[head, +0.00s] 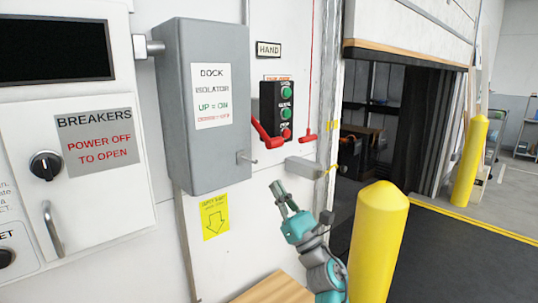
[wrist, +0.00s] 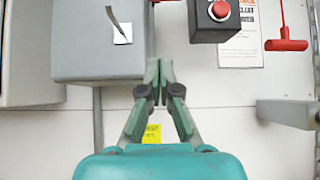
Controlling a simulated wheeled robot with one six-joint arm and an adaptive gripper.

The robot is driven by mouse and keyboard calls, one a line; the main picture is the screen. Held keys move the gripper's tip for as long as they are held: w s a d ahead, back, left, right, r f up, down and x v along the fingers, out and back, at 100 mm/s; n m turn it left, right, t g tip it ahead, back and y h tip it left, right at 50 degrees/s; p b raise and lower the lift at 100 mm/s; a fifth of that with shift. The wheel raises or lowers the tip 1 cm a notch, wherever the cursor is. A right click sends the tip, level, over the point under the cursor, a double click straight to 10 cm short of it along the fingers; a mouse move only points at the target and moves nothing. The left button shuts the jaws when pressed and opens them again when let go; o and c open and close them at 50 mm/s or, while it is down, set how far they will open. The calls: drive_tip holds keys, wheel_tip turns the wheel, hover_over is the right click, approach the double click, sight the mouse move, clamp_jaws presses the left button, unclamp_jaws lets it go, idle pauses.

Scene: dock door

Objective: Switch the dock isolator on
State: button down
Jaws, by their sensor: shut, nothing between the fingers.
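The dock isolator (head: 174,110) is a grey wall box with a white label reading UP = ON; the lower red line is too small to read surely. A red lever (head: 265,135) shows at its right side, sloping down to the right. The box's lower part (wrist: 75,60) shows in the wrist view, with a grey bar over a white patch. My gripper (head: 278,188) is below and right of the box, touching nothing. In the wrist view its fingers (wrist: 158,68) are together and empty.
A button station (head: 275,112) and a red pull handle (head: 305,137) are right of the box. A grey bracket (head: 305,166) juts out near my gripper. A yellow bollard (head: 377,240) stands at right; the breaker cabinet (head: 75,215) is at left.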

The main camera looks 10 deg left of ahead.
wheel_tip(320, 180, up, 9)
drive_tip(key=w+a, duration=0.2)
drive_tip(key=a, duration=0.1)
drive_tip(key=shift+f, duration=0.15)
idle(0.6)
drive_tip(key=shift+w+d, duration=0.1)
